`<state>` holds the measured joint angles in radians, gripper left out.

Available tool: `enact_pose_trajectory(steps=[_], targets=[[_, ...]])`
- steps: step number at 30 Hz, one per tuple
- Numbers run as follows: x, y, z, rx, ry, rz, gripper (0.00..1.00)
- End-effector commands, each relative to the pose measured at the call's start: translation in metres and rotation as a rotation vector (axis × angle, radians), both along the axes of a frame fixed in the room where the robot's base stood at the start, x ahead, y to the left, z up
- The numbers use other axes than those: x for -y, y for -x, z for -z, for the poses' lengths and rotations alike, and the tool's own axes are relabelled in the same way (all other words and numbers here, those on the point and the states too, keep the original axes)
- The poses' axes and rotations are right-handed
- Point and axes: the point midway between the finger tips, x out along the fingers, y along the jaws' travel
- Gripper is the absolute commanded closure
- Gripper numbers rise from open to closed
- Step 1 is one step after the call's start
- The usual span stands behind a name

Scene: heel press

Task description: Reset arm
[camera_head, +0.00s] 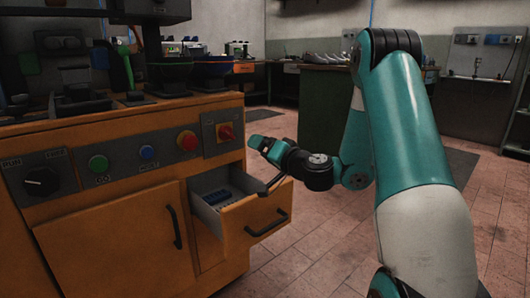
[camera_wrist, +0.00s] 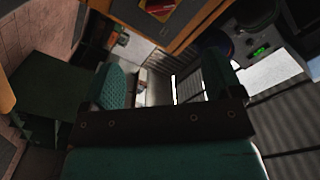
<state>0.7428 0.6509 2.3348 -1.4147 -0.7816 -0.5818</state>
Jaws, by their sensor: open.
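My teal arm reaches in from the right in the head view. My gripper (camera_head: 260,162) is beside the machine's front, above the open drawer (camera_head: 256,222). In the wrist view my gripper (camera_wrist: 165,85) shows two teal fingers set well apart, with nothing between them. The orange machine cabinet (camera_head: 104,238) stands at the left. The drawer is pulled out, and a blue item (camera_head: 216,196) lies inside it. I cannot tell whether a finger touches the drawer.
A dark green bench (camera_head: 325,106) stands behind my arm. Tiled floor (camera_head: 310,230) is open right of the drawer.

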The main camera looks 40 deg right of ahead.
Motion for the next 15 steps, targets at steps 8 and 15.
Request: enact_pose_trajectory(steps=[8, 15], targets=[[0.0, 0.0, 0.0, 0.0, 0.0, 0.0, 0.15], [-0.038, -0.003, -0.008, -0.02, 0.033, -0.116, 0.15]])
